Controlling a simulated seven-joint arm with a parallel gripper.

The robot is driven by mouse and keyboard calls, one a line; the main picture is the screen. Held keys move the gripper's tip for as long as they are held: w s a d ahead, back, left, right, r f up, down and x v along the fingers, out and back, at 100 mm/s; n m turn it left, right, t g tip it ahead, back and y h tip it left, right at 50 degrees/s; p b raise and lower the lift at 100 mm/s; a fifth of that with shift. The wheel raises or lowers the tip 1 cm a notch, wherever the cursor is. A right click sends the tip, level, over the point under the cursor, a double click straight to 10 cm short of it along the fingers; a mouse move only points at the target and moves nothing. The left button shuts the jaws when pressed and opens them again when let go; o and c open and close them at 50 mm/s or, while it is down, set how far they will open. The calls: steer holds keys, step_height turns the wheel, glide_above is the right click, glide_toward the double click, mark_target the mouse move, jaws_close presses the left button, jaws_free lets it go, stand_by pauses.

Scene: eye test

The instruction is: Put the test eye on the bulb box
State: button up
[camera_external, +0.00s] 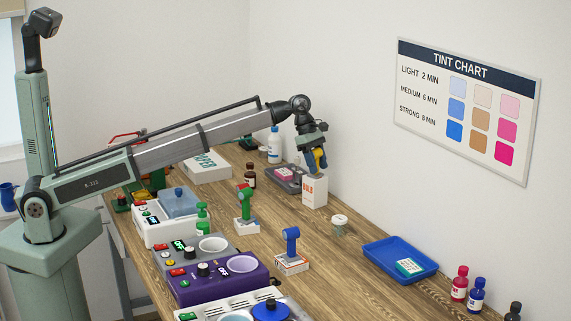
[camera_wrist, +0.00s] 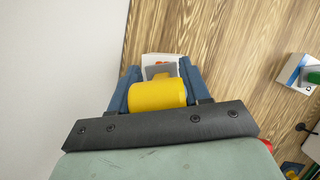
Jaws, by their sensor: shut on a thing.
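My gripper (camera_external: 316,157) points down at the back right of the bench, shut on a yellow piece (camera_external: 319,161), which I take to be the test eye. In the wrist view the yellow, rounded piece (camera_wrist: 157,96) sits between the blue fingers (camera_wrist: 158,82), with a grey part beyond it. The white box with orange print (camera_external: 314,193), which I take to be the bulb box, stands upright directly below. Its white top edge (camera_wrist: 160,57) shows beyond the fingers in the wrist view. The yellow piece is at or just above the box top; I cannot tell whether they touch.
A green piece (camera_external: 246,203) and a blue piece (camera_external: 291,241) each stand on small boxes nearby. A grey tray (camera_external: 285,184) is behind the bulb box, a small jar (camera_external: 339,223) in front. A blue tray (camera_external: 385,252) lies right; devices (camera_external: 222,283) fill the left.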

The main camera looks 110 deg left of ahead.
steer(key=o, duration=1.2)
steer(key=shift+c, duration=0.2)
steer(key=shift+r, duration=0.1)
steer(key=v, duration=1.2)
